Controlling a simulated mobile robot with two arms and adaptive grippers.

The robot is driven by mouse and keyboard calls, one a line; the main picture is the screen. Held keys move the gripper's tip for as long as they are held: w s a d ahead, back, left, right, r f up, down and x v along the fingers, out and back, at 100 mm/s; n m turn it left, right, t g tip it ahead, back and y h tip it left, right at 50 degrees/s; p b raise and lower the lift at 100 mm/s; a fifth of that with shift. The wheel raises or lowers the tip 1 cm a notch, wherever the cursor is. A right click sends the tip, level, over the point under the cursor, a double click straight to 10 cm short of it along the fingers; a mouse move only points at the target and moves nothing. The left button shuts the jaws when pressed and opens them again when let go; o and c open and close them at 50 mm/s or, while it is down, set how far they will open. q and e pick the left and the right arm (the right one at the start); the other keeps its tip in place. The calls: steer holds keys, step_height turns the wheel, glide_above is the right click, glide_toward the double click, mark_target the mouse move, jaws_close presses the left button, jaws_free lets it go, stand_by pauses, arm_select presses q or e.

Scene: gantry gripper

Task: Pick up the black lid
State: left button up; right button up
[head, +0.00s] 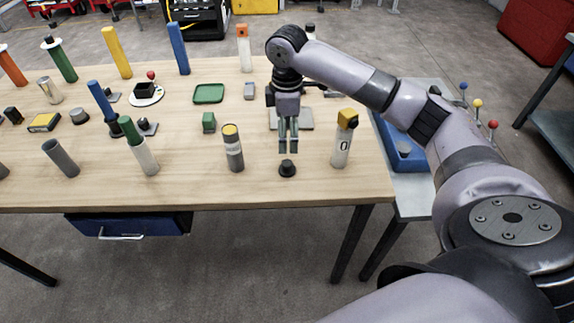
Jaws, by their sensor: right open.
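A small black lid (287,169) with a narrower top lies on the wooden table near its front edge. My right gripper (288,150) points down just above the lid, with its two fingers apart and nothing seen between them. A small gap seems to show between the fingertips and the lid. My left gripper is not in view.
A white bottle with a yellow top (342,140) stands right of the gripper, and a grey cylinder with a yellow top (233,148) stands left. A green block (208,122) and a green tray (208,94) lie behind. The table's front edge (250,206) is close.

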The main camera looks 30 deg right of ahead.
mark_target(287, 162)
step_height(287, 162, down, 6)
steer(key=shift+f+p, duration=0.15)
steer(key=shift+p, duration=0.2)
step_height(287, 162, down, 4)
steer(key=shift+s+f+p, duration=0.1)
steer(key=shift+p, duration=0.45)
steer(key=shift+f, duration=0.55)
steer(key=shift+c, duration=0.5)
steer(key=c, duration=0.9)
steer(key=shift+r, duration=0.15)
